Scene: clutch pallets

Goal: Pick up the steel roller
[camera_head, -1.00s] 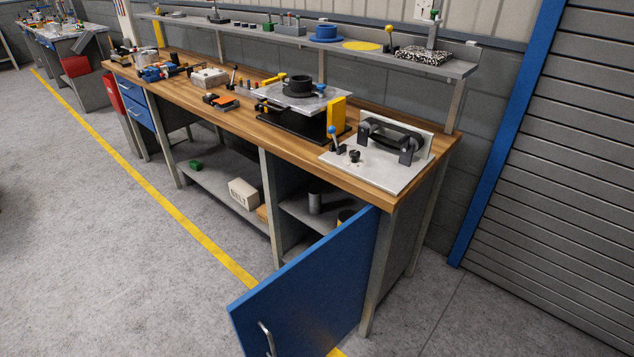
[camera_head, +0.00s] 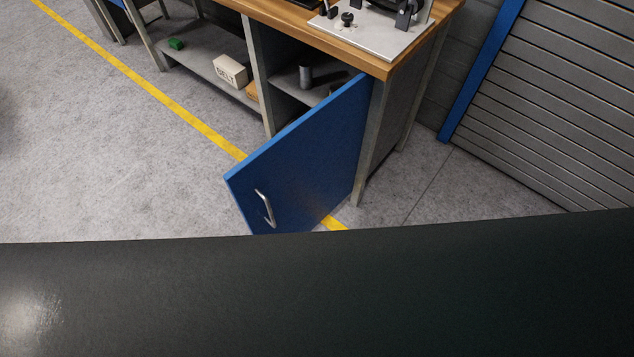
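A grey steel cylinder, which looks like the steel roller (camera_head: 305,75), stands upright on the shelf inside the cupboard at the right end of the workbench. The cupboard's blue door (camera_head: 300,165) hangs open toward the camera, its silver handle facing left. The door's top edge passes in front of the lower right part of the cupboard. Neither of my grippers shows in the head view.
A white box (camera_head: 231,71) and a green block (camera_head: 176,43) lie on the open lower shelf (camera_head: 205,72). A pale plate with a black fixture (camera_head: 385,35) sits on the wooden bench top. A roller shutter (camera_head: 555,100) closes the right side. The floor left of the door is clear.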

